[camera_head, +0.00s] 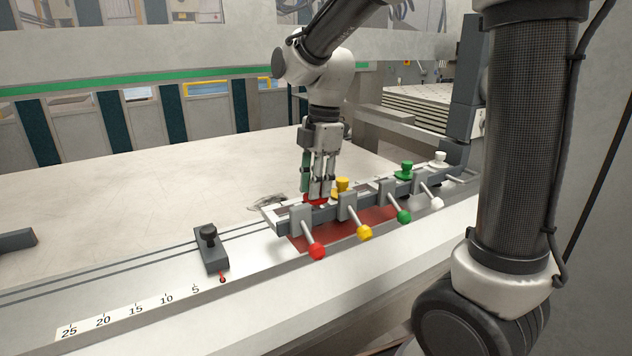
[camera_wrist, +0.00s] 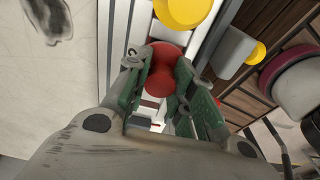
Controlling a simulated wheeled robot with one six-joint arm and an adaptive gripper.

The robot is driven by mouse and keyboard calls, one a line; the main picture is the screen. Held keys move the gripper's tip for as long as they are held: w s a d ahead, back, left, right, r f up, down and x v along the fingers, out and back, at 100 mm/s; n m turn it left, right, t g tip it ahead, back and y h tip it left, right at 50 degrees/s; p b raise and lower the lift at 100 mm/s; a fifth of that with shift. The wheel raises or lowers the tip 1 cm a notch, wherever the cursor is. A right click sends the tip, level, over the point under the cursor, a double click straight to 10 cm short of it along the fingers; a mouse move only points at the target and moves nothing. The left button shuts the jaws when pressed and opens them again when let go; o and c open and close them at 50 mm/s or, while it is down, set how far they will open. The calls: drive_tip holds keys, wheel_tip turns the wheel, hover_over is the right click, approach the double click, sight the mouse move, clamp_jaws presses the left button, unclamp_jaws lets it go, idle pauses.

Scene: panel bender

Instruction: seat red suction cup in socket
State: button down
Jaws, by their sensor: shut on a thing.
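The red suction cup (camera_head: 314,198) is between the fingers of my gripper (camera_head: 319,193), at the near-left end of the grey rail (camera_head: 325,213). In the wrist view my gripper (camera_wrist: 160,80) is shut on the red suction cup (camera_wrist: 162,62), one green-padded finger on either side. The fingers point down at the rail. The cup's underside and its socket are hidden, so I cannot tell whether it touches or sits in the socket.
Along the rail stand a yellow cup (camera_head: 342,186), a green cup (camera_head: 406,168) and a white cup (camera_head: 440,158). The yellow one is close beside my fingers. Levers with red (camera_head: 317,252), yellow (camera_head: 365,233), green and white knobs stick out in front. A dark stop block (camera_head: 211,250) stands left.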

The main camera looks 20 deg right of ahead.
drive_tip(key=c, duration=1.1)
unclamp_jaws()
drive_tip(key=r, duration=0.4)
drive_tip(key=d+r, duration=0.1)
drive_tip(key=r, duration=0.7)
drive_tip(key=shift+w+d, duration=0.15)
drive_tip(key=shift+d, duration=0.1)
